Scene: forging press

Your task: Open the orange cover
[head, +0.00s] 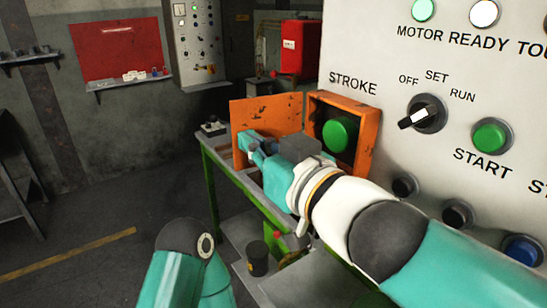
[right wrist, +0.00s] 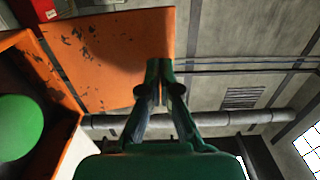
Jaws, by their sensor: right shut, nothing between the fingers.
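The orange cover (head: 262,113) is a worn flat panel standing swung out to the left of its orange box (head: 371,140), so the box is open. A large green button (head: 340,134) shows inside the box; it also shows in the right wrist view (right wrist: 18,125). My right gripper (head: 246,143) is shut and empty, at the cover's inner face near its lower part. In the right wrist view the closed fingertips (right wrist: 158,82) overlap the cover (right wrist: 110,60) near its free edge; I cannot tell whether they touch. My left gripper is out of view.
The light control panel (head: 450,75) with a selector knob (head: 425,114) and START button (head: 491,135) stands right. A green-framed table (head: 212,160) lies below my right arm, with a dark can (head: 257,258) lower down. Open floor lies left.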

